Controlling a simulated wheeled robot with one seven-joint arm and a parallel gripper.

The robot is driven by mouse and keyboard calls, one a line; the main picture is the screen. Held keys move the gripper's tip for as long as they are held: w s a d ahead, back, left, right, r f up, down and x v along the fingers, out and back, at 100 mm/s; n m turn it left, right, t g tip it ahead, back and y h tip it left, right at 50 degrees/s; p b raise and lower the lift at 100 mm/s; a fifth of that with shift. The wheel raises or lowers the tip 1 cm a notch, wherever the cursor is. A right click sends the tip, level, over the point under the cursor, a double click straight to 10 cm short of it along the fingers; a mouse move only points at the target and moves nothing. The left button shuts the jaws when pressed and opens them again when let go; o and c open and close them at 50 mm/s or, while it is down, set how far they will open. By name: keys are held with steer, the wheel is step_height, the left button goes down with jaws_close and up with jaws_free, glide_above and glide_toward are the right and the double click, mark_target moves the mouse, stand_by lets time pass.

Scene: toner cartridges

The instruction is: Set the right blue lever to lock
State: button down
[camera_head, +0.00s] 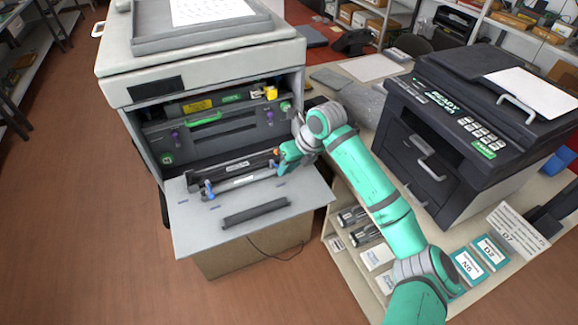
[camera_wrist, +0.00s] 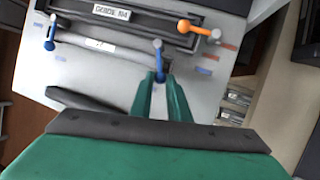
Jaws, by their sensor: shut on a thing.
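In the head view my gripper (camera_head: 284,163) is at the right end of the cartridge unit (camera_head: 238,172) and mostly hides the lever. The left blue lever (camera_wrist: 50,40) stands at the other end; it also shows in the head view (camera_head: 209,189).
An orange lever (camera_wrist: 200,29) is close behind and right of my gripper. The open printer flap (camera_head: 190,235) holds a loose black bar (camera_head: 256,212). The grey printer (camera_head: 200,60) rises behind. A black printer (camera_head: 460,130) stands to the right.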

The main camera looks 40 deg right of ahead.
steer(key=shift+a+m+h, duration=0.45)
steer(key=shift+a+m, duration=0.2)
steer(key=shift+m, duration=0.4)
steer(key=shift+a+m+h, duration=0.45)
steer(key=shift+a+m, duration=0.2)
steer(key=shift+m, duration=0.4)
steer(key=c, duration=1.7)
jaws_free()
steer(key=shift+o, duration=0.2)
steer(key=shift+r, duration=0.15)
steer(key=v, duration=1)
steer(key=shift+s+r, duration=0.2)
steer(key=shift+s, duration=0.1)
